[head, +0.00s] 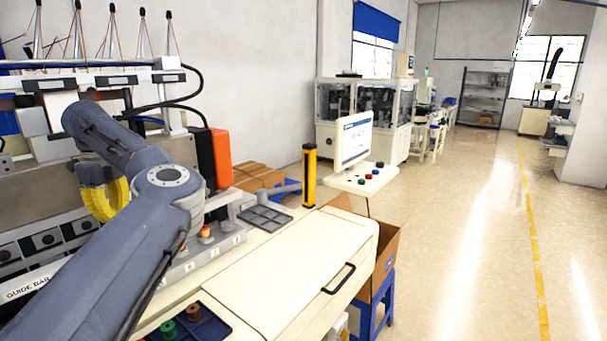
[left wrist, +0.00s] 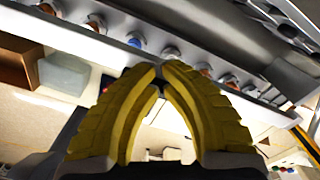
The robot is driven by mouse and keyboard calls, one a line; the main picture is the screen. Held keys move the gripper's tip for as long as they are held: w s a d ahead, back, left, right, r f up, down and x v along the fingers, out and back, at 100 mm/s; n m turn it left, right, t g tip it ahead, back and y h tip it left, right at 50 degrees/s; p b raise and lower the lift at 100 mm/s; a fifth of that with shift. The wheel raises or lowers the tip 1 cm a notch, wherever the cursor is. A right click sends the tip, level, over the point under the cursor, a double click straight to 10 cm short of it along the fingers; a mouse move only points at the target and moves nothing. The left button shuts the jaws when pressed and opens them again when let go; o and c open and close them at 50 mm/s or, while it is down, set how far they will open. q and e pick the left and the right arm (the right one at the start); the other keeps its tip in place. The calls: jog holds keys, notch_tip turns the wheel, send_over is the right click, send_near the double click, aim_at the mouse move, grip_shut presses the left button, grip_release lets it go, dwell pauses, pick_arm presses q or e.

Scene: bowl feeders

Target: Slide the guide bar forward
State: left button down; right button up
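A white strip lettered "GUIDE BAR" (head: 27,287) shows on the machine front at the lower left of the head view. My arm cuts across the view beside it, and how far the bar runs is hidden. My left gripper has yellow ribbed fingers, partly behind my arm in the head view (head: 105,199). In the left wrist view the left gripper (left wrist: 160,70) has its fingertips drawn together, with a bowed gap lower down. The tips overlap a pale rail (left wrist: 75,40) with several round pieces along it. I see nothing clearly pinched between them. My right gripper is out of view.
A grey block with numbered spots and copper-coloured spools (head: 206,236) lies right of my arm. An orange-and-black box (head: 221,157) stands behind it. A yellow post (head: 309,172) and a screen panel (head: 352,140) stand farther right. The cream cabinet top (head: 285,262) is clear.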

pick_arm(q)
jog(key=shift+s+d+f, duration=0.1)
jog(key=shift+f, duration=1.6)
jog(key=shift+d, duration=0.15)
jog(key=shift+s+d, duration=0.3)
jog(key=shift+d, duration=0.15)
jog(key=shift+w+a, duration=0.3)
notch_tip(320, 180, up, 9)
jog(key=shift+a+r, duration=0.15)
jog(key=shift+a, duration=0.05)
dwell(0.4)
